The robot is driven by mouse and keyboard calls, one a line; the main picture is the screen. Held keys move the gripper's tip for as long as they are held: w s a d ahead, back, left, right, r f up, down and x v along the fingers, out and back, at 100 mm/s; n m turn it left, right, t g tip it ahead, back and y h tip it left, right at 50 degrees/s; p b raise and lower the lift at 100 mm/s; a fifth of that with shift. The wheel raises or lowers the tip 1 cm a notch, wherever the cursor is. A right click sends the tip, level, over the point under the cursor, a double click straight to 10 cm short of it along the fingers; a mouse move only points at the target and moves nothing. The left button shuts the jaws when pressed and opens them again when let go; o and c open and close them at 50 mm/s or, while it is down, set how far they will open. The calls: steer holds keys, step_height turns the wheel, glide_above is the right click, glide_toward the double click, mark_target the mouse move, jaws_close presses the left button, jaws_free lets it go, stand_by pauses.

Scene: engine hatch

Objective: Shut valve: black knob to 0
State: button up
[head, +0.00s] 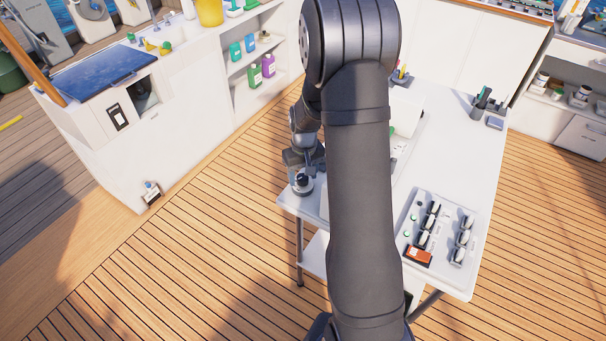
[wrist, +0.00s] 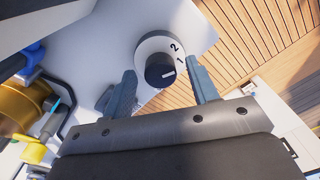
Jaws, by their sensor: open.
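The black knob (wrist: 157,72) sits on a round pale dial (wrist: 150,45) in the wrist view. The numerals 2 and 1 show on the dial; no 0 is visible. The white mark on the knob points right and slightly down, near the 1 but off it on the side away from the 2. My gripper (wrist: 160,69) is open, one finger on each side of the knob in the picture, with gaps to both. Whether the fingers are level with the knob is unclear. In the head view the knob (head: 301,180) is at the table's near-left corner, under my gripper (head: 301,163).
The white table (head: 455,155) bears a grey tray (head: 410,228) of dark parts and a pen holder (head: 483,101). In the wrist view a brass-coloured cylinder (wrist: 22,105) and a yellow part (wrist: 33,152) lie left of the left finger. Wooden deck surrounds the table.

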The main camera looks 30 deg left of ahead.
steer(key=c, duration=1)
steer(key=shift+m, duration=0.4)
steer(key=m, duration=0.5)
steer(key=shift+m, duration=0.4)
steer(key=m, duration=0.6)
steer(key=o, duration=1)
